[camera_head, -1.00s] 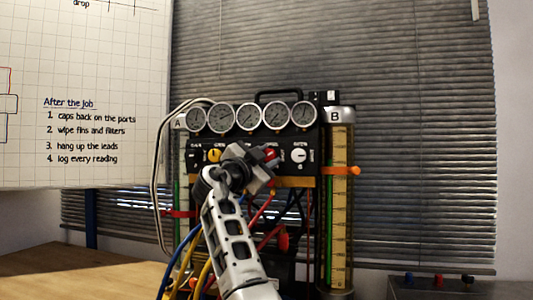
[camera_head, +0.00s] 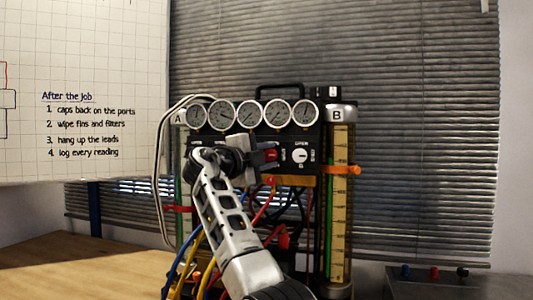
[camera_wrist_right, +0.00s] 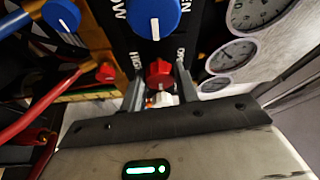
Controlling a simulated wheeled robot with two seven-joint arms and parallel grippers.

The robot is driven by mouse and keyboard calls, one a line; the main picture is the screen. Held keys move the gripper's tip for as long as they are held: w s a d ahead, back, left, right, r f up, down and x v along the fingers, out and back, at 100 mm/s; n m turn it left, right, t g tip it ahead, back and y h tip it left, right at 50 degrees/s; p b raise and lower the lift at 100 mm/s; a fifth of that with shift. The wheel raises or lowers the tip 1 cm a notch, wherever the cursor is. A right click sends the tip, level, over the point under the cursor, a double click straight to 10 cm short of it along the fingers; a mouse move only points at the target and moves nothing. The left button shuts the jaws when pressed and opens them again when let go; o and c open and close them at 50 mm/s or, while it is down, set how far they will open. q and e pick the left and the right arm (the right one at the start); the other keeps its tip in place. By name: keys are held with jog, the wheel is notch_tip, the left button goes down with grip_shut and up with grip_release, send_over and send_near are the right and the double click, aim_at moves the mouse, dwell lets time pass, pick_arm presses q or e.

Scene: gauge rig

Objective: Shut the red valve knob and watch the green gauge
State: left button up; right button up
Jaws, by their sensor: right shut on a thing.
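The red valve knob (camera_head: 271,155) is on the black front panel of the rig, below a row of dial gauges. In the right wrist view the red knob (camera_wrist_right: 159,74) sits between the two fingers of my right gripper (camera_wrist_right: 160,88). In the head view my right gripper (camera_head: 264,157) reaches it from the left and is shut on it. The white-faced dials (camera_head: 249,114) show no green that I can make out. A green strip (camera_head: 329,215) stands beside the scale of column B. I cannot tell which is the green gauge. My left gripper is out of view.
A white knob (camera_head: 300,156) is just right of the red one. A large blue knob (camera_wrist_right: 153,18) is close to the fingers in the wrist view. Coloured hoses (camera_head: 266,202) hang below the panel. An orange clamp (camera_head: 343,170) juts out at column B.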

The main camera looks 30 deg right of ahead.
dwell(0.4)
jog(key=o, duration=1)
jog(key=shift+c, duration=0.2)
jog(key=b+v, duration=0.2)
jog(key=v, duration=1.4)
jog(key=shift+b, duration=0.4)
